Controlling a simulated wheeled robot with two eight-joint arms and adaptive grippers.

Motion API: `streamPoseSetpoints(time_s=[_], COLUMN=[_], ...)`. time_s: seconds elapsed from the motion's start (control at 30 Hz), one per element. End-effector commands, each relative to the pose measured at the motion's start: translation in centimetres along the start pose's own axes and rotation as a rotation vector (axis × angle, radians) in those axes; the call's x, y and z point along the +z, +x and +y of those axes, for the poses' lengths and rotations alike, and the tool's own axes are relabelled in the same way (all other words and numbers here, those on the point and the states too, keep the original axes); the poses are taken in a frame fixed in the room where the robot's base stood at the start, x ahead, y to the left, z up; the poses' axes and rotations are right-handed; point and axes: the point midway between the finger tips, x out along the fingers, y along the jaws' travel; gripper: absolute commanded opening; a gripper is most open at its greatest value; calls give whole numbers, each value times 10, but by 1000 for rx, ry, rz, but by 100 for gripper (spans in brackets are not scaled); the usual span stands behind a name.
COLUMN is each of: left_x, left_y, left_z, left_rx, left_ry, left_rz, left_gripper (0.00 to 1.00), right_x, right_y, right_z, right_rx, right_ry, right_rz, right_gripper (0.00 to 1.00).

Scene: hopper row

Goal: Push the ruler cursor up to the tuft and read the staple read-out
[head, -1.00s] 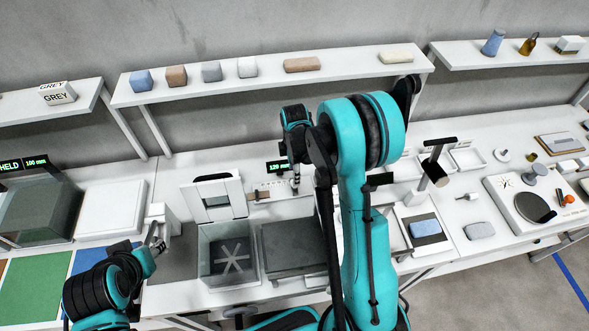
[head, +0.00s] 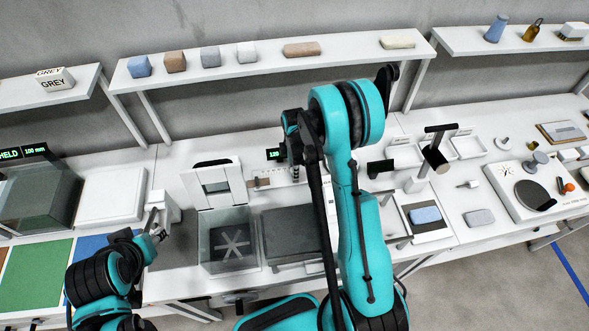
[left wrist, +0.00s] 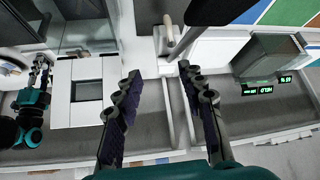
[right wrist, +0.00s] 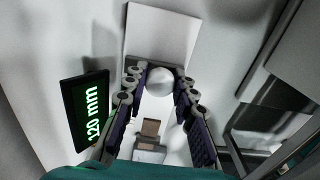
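The ruler (head: 284,178) lies on the bench behind the grey block. Its read-out (head: 274,154) is lit; in the right wrist view the read-out (right wrist: 88,112) shows 120 mm. My right gripper (head: 296,172) is over the ruler. In the right wrist view my right gripper (right wrist: 158,76) has its fingers closed in on both sides of a pale round knob (right wrist: 158,82), apparently the cursor's. A brown piece, apparently the tuft (right wrist: 151,127), lies apart from the knob; it also shows in the head view (head: 258,183). My left gripper (left wrist: 160,75) is open and empty.
A white slab (head: 110,195) and a glass-sided case (head: 38,195) stand left. A shelf (head: 270,62) runs behind. Trays and tools fill the right side.

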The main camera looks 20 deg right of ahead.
Motion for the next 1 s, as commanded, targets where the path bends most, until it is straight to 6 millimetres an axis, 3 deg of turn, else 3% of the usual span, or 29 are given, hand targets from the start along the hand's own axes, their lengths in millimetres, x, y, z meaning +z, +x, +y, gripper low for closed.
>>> streamPoseSetpoints(time_s=[0.07,0.1,0.17,0.2,0.57,1.0], left_x=[0,0,0,0,0,4], left_y=[0,0,0,0,0,6], left_z=[0,0,0,0,0,0], left_rx=[0,0,0,0,0,0], left_ry=[0,0,0,0,0,0], left_rz=[0,0,0,0,0,0], left_gripper=[40,40,40,40,40,40], right_x=[0,0,0,0,-1,-17], right_y=[0,0,0,0,0,0], right_z=[0,0,0,0,0,0], right_rx=[0,0,0,0,0,0], right_ry=[0,0,0,0,0,-1], right_rz=[0,0,0,0,0,0], right_gripper=[0,18,2,0,0,0])
